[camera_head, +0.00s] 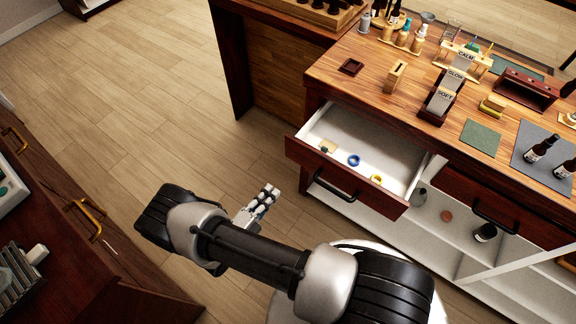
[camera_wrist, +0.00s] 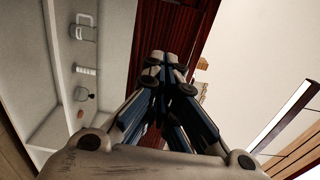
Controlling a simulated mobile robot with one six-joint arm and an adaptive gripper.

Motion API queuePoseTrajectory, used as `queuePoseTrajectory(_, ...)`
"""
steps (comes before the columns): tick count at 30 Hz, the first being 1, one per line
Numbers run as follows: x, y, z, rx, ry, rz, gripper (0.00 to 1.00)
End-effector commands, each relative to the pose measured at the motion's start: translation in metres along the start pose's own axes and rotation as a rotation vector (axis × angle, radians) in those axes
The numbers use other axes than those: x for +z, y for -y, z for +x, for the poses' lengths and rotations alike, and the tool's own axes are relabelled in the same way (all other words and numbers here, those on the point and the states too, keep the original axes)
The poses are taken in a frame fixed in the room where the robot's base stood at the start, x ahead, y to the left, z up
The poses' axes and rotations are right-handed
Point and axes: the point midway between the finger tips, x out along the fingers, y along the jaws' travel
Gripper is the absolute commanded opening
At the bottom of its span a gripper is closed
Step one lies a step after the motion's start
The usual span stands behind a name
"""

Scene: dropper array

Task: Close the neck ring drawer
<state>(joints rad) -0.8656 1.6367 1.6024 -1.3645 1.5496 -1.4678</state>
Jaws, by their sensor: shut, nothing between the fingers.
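The open drawer has a dark red-brown front (camera_head: 350,180) with a black bar handle (camera_head: 334,188) and a white inside. It juts out from under the wooden bench top at the middle right. A blue ring (camera_head: 354,160), a yellow ring (camera_head: 376,179) and a small tan block (camera_head: 328,146) lie in it. My gripper (camera_head: 272,191) is shut and empty, in front of the drawer and left of its handle in the head view, with a gap between. In the wrist view the shut fingertips (camera_wrist: 165,62) overlap the drawer front (camera_wrist: 188,25); contact cannot be told.
Another dark drawer front (camera_head: 490,205) with a black handle is at the right. White shelves (camera_head: 450,235) below hold small items. The bench top (camera_head: 420,135) carries bottles, signs and trays. A dark cabinet (camera_head: 70,240) stands at the left. Wooden floor (camera_head: 150,110) is free between them.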

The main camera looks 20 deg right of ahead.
Motion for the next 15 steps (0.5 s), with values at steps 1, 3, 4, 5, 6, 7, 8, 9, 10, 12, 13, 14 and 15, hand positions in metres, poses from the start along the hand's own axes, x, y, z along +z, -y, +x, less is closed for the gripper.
queuePoseTrajectory(1, -0.001, -0.002, 0.002, -0.003, 0.005, -0.009, 0.00)
queuePoseTrajectory(3, -0.001, -0.002, 0.007, -0.003, 0.006, -0.011, 0.00)
queuePoseTrajectory(4, -0.001, -0.002, 0.010, -0.003, 0.004, -0.011, 0.00)
queuePoseTrajectory(5, -0.001, -0.002, 0.014, -0.003, 0.003, -0.011, 0.00)
queuePoseTrajectory(6, -0.001, -0.002, 0.021, -0.002, 0.002, -0.011, 0.00)
queuePoseTrajectory(7, -0.002, -0.002, 0.026, -0.002, 0.000, -0.011, 0.00)
queuePoseTrajectory(8, -0.002, -0.003, 0.032, -0.002, 0.001, -0.011, 0.00)
queuePoseTrajectory(9, -0.002, -0.003, 0.041, -0.002, -0.001, -0.011, 0.00)
queuePoseTrajectory(10, -0.002, -0.003, 0.048, -0.002, -0.002, -0.010, 0.00)
queuePoseTrajectory(12, -0.002, -0.003, 0.063, -0.001, -0.002, -0.009, 0.00)
queuePoseTrajectory(13, -0.002, -0.003, 0.070, -0.001, -0.002, -0.008, 0.00)
queuePoseTrajectory(14, -0.002, -0.003, 0.076, -0.001, -0.002, -0.008, 0.00)
queuePoseTrajectory(15, -0.002, -0.003, 0.085, -0.002, -0.002, -0.007, 0.00)
